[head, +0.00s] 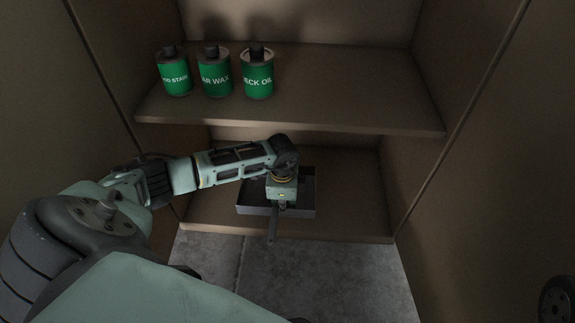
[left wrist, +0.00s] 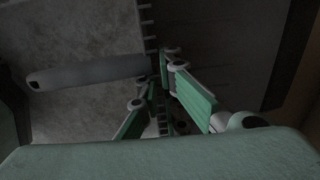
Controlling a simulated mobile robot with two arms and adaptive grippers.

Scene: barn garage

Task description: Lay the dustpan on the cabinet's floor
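The dustpan is a dark grey shallow pan (head: 307,202) low in the cabinet, over the front of the cabinet's floor (head: 352,188). Its handle (head: 273,228) points out past the floor's front edge; it also shows in the left wrist view (left wrist: 90,72). My left gripper (head: 282,204) reaches down at the pan's handle side. In the left wrist view its green fingers (left wrist: 160,80) are close together around the handle's inner end and look shut on it. The contact is partly hidden. Whether the pan touches the floor cannot be told. My right gripper is not in view.
A shelf (head: 330,110) crosses the cabinet above the dustpan and my left forearm. Three green cans (head: 174,78), (head: 215,78), (head: 257,80) stand on its left part. Cabinet walls stand at both sides. The cabinet floor right of the pan is clear.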

